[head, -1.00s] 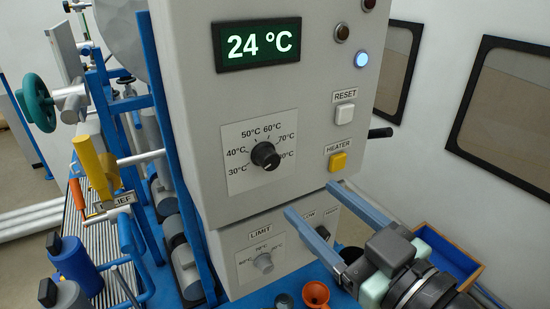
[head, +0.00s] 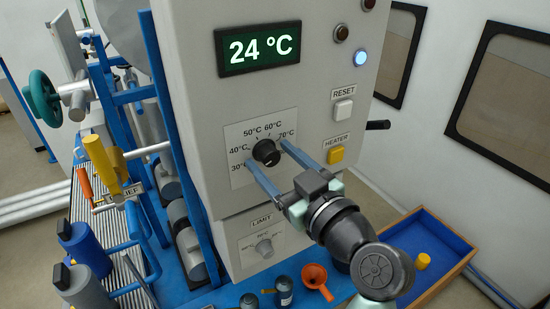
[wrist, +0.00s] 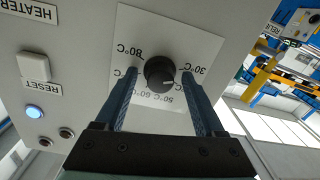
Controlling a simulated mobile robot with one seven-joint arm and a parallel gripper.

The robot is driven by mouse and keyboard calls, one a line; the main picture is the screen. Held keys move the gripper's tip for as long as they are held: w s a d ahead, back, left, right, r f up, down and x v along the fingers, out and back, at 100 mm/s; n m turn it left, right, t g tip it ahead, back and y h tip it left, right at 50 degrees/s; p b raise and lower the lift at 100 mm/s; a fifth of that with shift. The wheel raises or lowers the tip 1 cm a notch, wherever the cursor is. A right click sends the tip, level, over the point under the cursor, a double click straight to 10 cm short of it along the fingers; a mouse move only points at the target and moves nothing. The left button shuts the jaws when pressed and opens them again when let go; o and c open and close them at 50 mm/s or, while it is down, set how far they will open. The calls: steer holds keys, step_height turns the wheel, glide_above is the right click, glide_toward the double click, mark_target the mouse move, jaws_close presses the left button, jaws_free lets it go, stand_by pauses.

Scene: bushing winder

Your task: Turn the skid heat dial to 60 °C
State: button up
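The heat dial (head: 266,152) is a black round knob on a white scale plate on the grey cabinet front. Its scale runs from 30 °C up past 70 °C, and my fingers cover part of it. In the wrist view the dial (wrist: 160,73) has a small white mark, seemingly toward the low end; I cannot read its exact setting. My gripper (head: 265,153) is open, with one blue finger on each side of the dial. In the wrist view the gripper (wrist: 159,72) shows gaps between the knob and both fingers. The display (head: 258,47) reads 24 °C.
A yellow HEATER button (head: 336,154) and a white RESET button (head: 343,110) sit right of the dial. A smaller LIMIT dial (head: 264,247) is below. A blue-lined tray (head: 430,250) is at lower right.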

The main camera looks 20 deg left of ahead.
jaws_close()
